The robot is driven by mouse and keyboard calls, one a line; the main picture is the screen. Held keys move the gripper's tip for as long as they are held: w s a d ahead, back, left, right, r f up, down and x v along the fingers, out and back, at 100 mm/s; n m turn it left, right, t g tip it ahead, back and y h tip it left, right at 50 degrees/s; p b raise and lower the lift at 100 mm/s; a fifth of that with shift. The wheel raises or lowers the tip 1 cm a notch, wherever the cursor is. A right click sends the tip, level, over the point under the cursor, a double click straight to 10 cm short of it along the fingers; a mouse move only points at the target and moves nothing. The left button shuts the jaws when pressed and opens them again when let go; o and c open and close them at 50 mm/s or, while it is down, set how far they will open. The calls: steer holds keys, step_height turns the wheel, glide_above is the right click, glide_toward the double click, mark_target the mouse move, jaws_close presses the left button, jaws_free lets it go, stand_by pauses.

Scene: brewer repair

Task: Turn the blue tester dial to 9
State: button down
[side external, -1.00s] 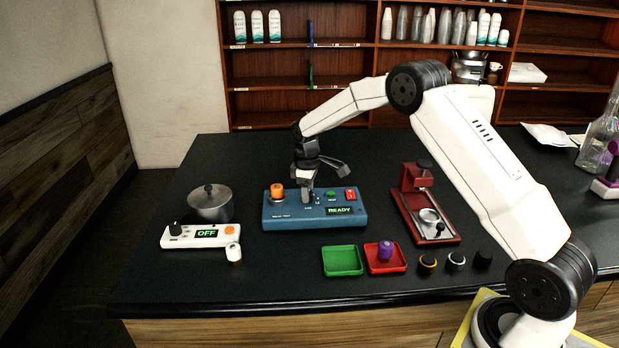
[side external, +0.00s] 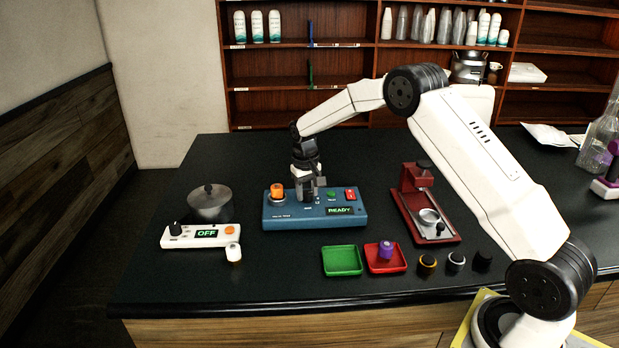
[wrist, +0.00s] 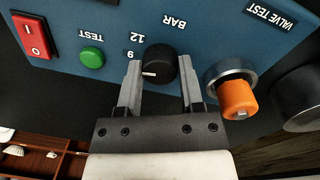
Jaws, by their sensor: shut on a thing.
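The blue tester (side external: 285,215) stands on the dark counter, its display reading READY. Its black dial (wrist: 159,68) shows in the wrist view, with a white pointer mark facing the side where the 9 and 12 are printed. The pointer looks close to the 9, but I cannot tell if it is exactly on it. My gripper (wrist: 160,80) is over the panel with its fingers on both sides of the dial, shut on it. In the side view my gripper (side external: 308,194) hides the dial.
On the tester, an orange knob (wrist: 238,98) sits close beside one finger; a green TEST button (wrist: 91,57) and a red switch (wrist: 34,36) are on the other side. Green tray (side external: 342,261) and red tray (side external: 374,264) lie in front; a red press (side external: 411,205) stands right.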

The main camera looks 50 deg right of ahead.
mark_target(306, 194)
steer(key=shift+m, duration=0.3)
steer(key=shift+c, duration=1.2)
jaws_free()
steer(key=shift+r, duration=0.1)
steer(key=shift+a+r, duration=0.15)
steer(key=shift+r, duration=3.7)
steer(key=shift+a, duration=0.1)
